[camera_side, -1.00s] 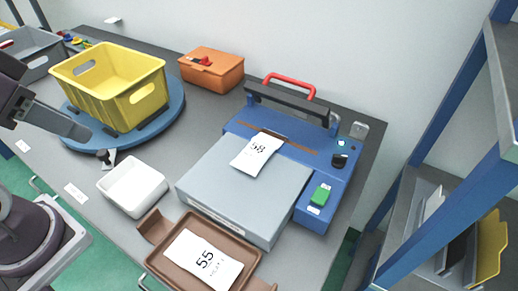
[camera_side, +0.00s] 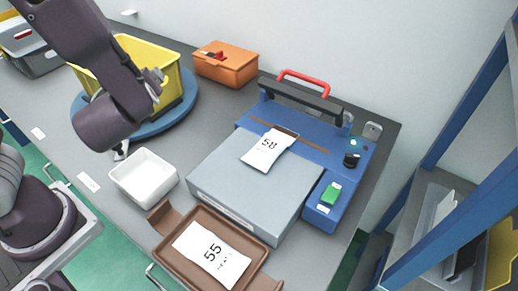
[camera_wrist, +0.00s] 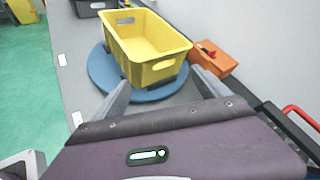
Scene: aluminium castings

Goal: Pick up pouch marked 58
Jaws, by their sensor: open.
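The pouch marked 58 (camera_side: 268,147) is white and lies flat on the grey top of the blue sealing machine (camera_side: 345,150), near the red-handled bar. A second white pouch marked 55 (camera_side: 212,254) lies in the brown tray (camera_side: 175,262) in front of the machine. My gripper (camera_wrist: 160,76) is open and empty in the wrist view, its two fingers spread toward the yellow crate (camera_wrist: 145,45). In the side view my arm hangs in front of that crate, well left of the pouch marked 58. That pouch is not in the wrist view.
The yellow crate stands on a round blue turntable (camera_side: 190,95). An orange box (camera_side: 225,65) is behind, and a white bin (camera_side: 143,178) is left of the machine. The machine's red handle (camera_side: 305,82) stands up behind the pouch. Blue shelving is at the right.

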